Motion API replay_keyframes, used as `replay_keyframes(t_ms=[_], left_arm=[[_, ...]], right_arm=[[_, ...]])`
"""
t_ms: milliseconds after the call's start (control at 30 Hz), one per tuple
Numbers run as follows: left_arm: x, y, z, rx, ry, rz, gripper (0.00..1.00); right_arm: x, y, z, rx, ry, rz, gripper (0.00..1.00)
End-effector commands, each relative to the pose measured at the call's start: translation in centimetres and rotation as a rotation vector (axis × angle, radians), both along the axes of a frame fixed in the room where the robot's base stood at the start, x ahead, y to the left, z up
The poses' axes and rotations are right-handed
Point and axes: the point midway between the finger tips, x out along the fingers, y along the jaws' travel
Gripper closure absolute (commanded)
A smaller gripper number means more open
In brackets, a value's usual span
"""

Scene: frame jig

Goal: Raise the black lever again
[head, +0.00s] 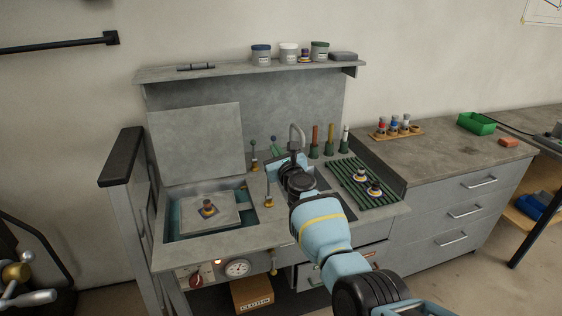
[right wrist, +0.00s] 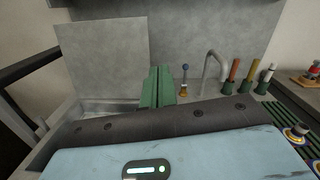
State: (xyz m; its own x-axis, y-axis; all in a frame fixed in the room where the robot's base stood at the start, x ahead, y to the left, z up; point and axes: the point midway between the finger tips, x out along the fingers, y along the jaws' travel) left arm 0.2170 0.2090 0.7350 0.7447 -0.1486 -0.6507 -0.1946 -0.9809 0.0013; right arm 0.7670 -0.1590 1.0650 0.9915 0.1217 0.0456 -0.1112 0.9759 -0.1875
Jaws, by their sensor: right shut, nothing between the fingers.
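A slim lever with a dark round knob and brass base (head: 254,156) stands upright behind the basin. A second slim lever (head: 268,188) stands nearer the front, left of my right wrist. I cannot tell from their colour which is the black one. In the right wrist view, an upright lever with a blue-looking knob (right wrist: 184,82) stands between my fingers and the tap. My right gripper (head: 276,146) has green fingers, which show close together in the right wrist view (right wrist: 155,86). It is shut and empty above the bench's middle. My left gripper is out of view.
A basin (head: 171,222) with a plate and small part lies left, a leaning panel (head: 197,142) behind it. The tap (head: 297,134) and upright coloured handles (head: 330,142) are close on the right. A green rack (head: 345,180) holds round parts. A shelf (head: 225,70) hangs above.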

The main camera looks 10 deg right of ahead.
Motion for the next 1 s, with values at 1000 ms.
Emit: replay_keyframes(t_ms=[1000], left_arm=[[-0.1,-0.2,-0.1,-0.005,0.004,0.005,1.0]], right_arm=[[-7.9,-3.1,-13.8,-0.668,0.055,0.025,1.0]])
